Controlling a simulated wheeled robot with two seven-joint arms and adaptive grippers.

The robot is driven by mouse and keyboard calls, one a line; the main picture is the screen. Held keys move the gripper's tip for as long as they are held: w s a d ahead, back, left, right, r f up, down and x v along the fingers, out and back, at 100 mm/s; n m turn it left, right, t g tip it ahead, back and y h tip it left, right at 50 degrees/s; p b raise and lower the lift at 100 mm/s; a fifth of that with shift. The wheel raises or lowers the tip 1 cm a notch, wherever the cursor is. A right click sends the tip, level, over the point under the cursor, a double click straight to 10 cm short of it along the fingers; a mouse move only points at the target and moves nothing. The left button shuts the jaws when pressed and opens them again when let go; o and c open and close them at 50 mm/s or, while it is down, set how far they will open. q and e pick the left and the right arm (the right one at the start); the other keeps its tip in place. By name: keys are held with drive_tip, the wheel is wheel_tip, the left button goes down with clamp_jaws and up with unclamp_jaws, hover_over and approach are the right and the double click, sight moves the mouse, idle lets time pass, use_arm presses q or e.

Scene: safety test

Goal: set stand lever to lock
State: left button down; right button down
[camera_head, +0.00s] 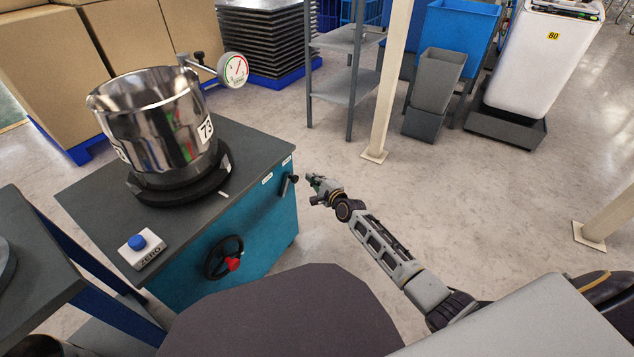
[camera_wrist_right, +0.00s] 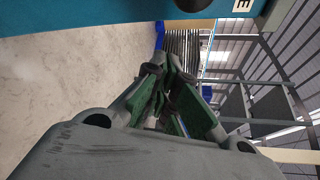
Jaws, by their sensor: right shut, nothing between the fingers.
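The stand is a teal cabinet (camera_head: 262,222) with a dark grey top, at the left of the head view. Its small black lever (camera_head: 287,184) sits on the right part of the front face, near the top edge, tilted up to the right between two white labels (camera_head: 267,178). Label text is too small to read. My right gripper (camera_head: 310,180) is just right of the lever, apart from it in the picture, and shut with nothing held. In the wrist view its fingers (camera_wrist_right: 166,84) are together; a dark round part (camera_wrist_right: 192,4) at the top edge may be the lever's base. My left gripper is not in view.
A shiny metal pot (camera_head: 155,120) with a dial gauge (camera_head: 232,70) stands on the stand. A blue button box (camera_head: 141,247) and a handwheel with a red knob (camera_head: 224,258) are nearer. A cream post (camera_head: 389,80) stands behind my gripper. Floor right of the stand is clear.

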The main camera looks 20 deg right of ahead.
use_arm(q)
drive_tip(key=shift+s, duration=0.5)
use_arm(e)
drive_tip(key=shift+s+a+r, duration=0.4)
drive_tip(key=shift+s+a, duration=0.05)
drive_tip(key=shift+a, duration=0.3)
drive_tip(key=shift+s+a+r, duration=0.35)
drive_tip(key=shift+s+a, duration=0.05)
drive_tip(key=shift+a, duration=0.35)
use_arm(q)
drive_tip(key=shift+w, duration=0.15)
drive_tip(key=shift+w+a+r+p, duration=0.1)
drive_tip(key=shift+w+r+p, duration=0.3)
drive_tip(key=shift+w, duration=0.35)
use_arm(e)
drive_tip(key=shift+s+a+r+n, duration=0.1)
drive_tip(key=shift+r+n, duration=0.1)
drive_tip(key=shift+n, duration=0.1)
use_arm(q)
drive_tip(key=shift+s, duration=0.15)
use_arm(e)
drive_tip(key=shift+s+t, duration=0.1)
drive_tip(key=shift+t, duration=0.2)
drive_tip(key=shift+r, duration=0.1)
